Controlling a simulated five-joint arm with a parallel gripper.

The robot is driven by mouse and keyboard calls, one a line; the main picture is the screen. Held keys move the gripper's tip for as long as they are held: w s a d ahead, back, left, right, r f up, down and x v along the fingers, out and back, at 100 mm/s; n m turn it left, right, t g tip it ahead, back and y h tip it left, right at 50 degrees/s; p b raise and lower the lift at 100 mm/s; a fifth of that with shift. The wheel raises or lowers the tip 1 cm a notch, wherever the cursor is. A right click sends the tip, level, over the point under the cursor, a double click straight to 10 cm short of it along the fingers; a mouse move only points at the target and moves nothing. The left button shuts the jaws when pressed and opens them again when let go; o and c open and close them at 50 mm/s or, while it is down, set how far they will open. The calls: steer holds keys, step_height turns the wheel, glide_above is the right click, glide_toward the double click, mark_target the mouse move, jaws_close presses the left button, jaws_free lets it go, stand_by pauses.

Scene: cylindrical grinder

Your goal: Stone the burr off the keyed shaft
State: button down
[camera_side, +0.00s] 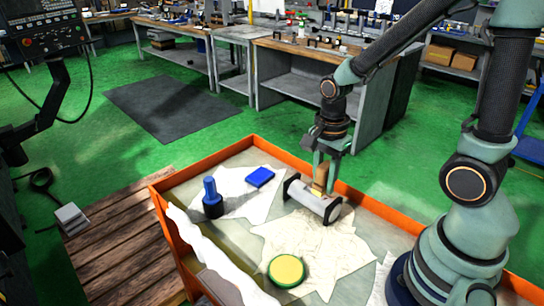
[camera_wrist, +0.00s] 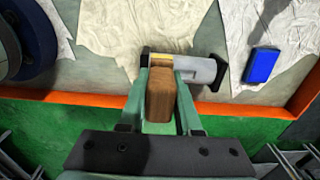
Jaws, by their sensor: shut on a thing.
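The keyed shaft (camera_side: 313,203), a pale grey cylinder with black ends, lies on a cream cloth near the bench's far orange edge. It also shows in the wrist view (camera_wrist: 203,70), partly hidden by my gripper and the block. My gripper (camera_side: 321,181) points down over the shaft and is shut on a tan-brown block (camera_wrist: 160,96), apparently the stone. The block also shows in the side view (camera_side: 320,185), at the shaft's upper side. I cannot tell whether it touches the shaft. A yellow strip (camera_wrist: 162,57) shows beside the block; I cannot make out the burr.
A blue box (camera_side: 260,177) lies on another cloth, with a blue-topped dark bottle (camera_side: 212,203) to its left. A round yellow tin with a green rim (camera_side: 287,271) stands nearer the camera. A raised orange rim (camera_side: 205,163) edges the bench.

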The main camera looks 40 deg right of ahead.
mark_target(326, 164)
step_height(326, 164, down, 3)
steer(key=shift+f, duration=0.2)
steer(key=shift+d+f, duration=0.1)
steer(key=shift+f, duration=0.15)
steer(key=shift+d, duration=1.2)
steer(key=shift+d+r, duration=0.15)
steer(key=shift+d, duration=0.65)
steer(key=shift+a, duration=2.15)
steer(key=shift+r, duration=3.75)
